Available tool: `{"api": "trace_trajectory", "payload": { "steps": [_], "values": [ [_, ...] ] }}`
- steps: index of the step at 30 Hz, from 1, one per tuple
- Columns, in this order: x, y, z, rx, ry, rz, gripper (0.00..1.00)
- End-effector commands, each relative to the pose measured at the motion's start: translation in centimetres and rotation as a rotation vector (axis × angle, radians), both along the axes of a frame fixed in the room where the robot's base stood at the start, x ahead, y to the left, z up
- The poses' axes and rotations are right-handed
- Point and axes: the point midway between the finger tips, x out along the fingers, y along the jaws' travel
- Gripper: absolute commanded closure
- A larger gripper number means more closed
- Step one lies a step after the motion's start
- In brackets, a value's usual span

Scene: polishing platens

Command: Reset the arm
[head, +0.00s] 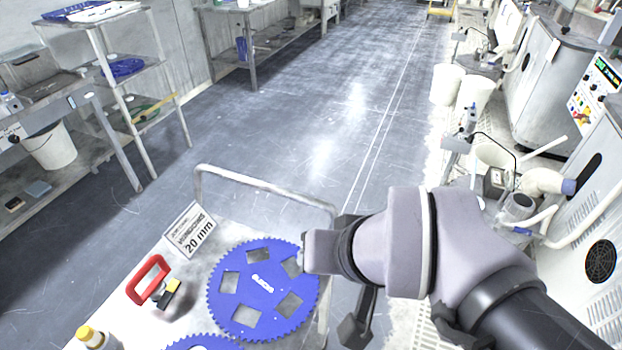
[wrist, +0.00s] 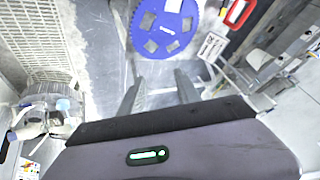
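My arm reaches in from the lower right of the head view, with its wrist over the right edge of a white cart (head: 240,216). My gripper (wrist: 157,80) shows in the wrist view with its two fingers apart and nothing between them. In the head view the gripper (head: 358,325) is partly hidden by the wrist and hangs beside the cart's right edge. A blue toothed disc (head: 262,282) with square holes lies on the cart, left of my wrist. It also shows beyond the fingertips in the wrist view (wrist: 165,22).
The cart also holds a red-handled tool (head: 149,279), a "20 mm" sign (head: 190,230), a yellow-capped bottle (head: 92,338) and part of another blue disc (head: 200,343). Grey machines (head: 560,85) line the right, shelves (head: 120,75) the left. The floor (head: 300,130) between is clear.

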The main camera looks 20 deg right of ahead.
Motion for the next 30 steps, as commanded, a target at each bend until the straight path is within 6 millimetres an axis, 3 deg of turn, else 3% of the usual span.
{"api": "trace_trajectory", "payload": {
  "steps": [2,5,30],
  "values": [
    [-1.7,0.2,0.4,0.066,0.033,-0.073,0.60],
    [-2.4,0.4,0.5,0.096,0.054,-0.104,0.60],
    [-2.4,0.4,0.5,0.095,0.054,-0.100,0.60]
  ]
}}
